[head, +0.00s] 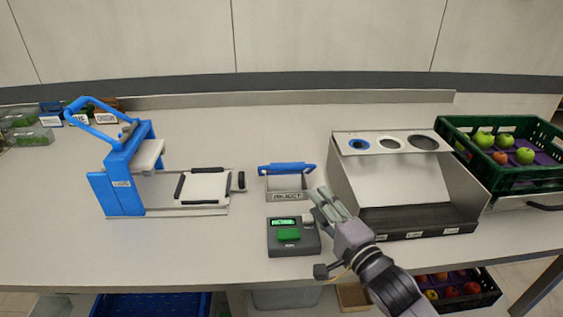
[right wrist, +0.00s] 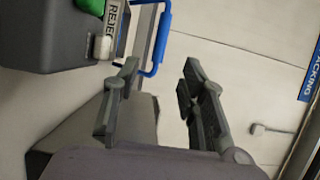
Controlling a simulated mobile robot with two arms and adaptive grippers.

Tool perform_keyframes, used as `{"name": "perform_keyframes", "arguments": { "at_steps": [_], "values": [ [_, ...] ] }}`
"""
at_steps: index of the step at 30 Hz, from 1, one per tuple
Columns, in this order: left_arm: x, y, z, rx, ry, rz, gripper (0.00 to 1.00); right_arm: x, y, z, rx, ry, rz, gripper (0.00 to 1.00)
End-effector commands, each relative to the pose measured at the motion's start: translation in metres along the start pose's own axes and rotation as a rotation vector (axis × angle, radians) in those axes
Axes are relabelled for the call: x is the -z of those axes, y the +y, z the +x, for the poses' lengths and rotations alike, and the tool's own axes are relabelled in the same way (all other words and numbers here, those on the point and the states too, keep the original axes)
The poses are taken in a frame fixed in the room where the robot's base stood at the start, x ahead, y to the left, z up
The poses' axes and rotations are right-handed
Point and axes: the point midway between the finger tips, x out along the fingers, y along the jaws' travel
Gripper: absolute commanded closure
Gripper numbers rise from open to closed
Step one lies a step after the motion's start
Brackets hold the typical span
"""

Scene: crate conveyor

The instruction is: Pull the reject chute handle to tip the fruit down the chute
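The reject chute (head: 288,195) is a small open-topped box with a REJECT label, set in the counter near the middle. Its blue handle (head: 288,168) runs across the back top. In the right wrist view the handle (right wrist: 160,45) shows beyond my fingertips, with part of the label beside it. No fruit is visible in the chute. My right gripper (head: 324,203) is just right of the chute, above the counter, apart from the handle. In the right wrist view its fingers (right wrist: 160,80) are spread with nothing between them. My left gripper is not in view.
A scale (head: 293,244) with a green display stands in front of the chute. A blue lever press (head: 122,180) is at left. A metal sizing box with holes (head: 400,185) stands close right of my gripper. A green fruit crate (head: 484,180) is at far right.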

Motion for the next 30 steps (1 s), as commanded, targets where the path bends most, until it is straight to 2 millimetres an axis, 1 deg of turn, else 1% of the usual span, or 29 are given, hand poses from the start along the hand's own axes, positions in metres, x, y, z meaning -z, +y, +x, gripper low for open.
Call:
{"name": "perform_keyframes", "arguments": {
  "at_steps": [5, 9, 14, 18, 21, 24, 30],
  "values": [
    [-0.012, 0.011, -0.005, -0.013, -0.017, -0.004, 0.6, 0.0, -0.003, 0.031, 0.002, 0.001, -0.002, 0.61],
    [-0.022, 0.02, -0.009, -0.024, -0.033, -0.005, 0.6, 0.0, -0.003, 0.062, 0.002, 0.0, -0.003, 0.61],
    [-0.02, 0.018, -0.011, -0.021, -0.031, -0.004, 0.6, 0.0, -0.003, 0.097, 0.002, 0.0, -0.003, 0.61],
    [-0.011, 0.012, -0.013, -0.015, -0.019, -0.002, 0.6, 0.0, -0.002, 0.126, 0.0, 0.001, -0.003, 0.61],
    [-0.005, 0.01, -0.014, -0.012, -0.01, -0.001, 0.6, 0.0, -0.002, 0.142, 0.0, 0.001, -0.004, 0.61],
    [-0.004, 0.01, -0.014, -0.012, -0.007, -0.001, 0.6, 0.0, -0.001, 0.153, 0.0, 0.001, -0.003, 0.61],
    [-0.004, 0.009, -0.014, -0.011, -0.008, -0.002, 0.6, 0.0, 0.0, 0.165, -0.001, 0.0, -0.003, 0.61]
  ]
}}
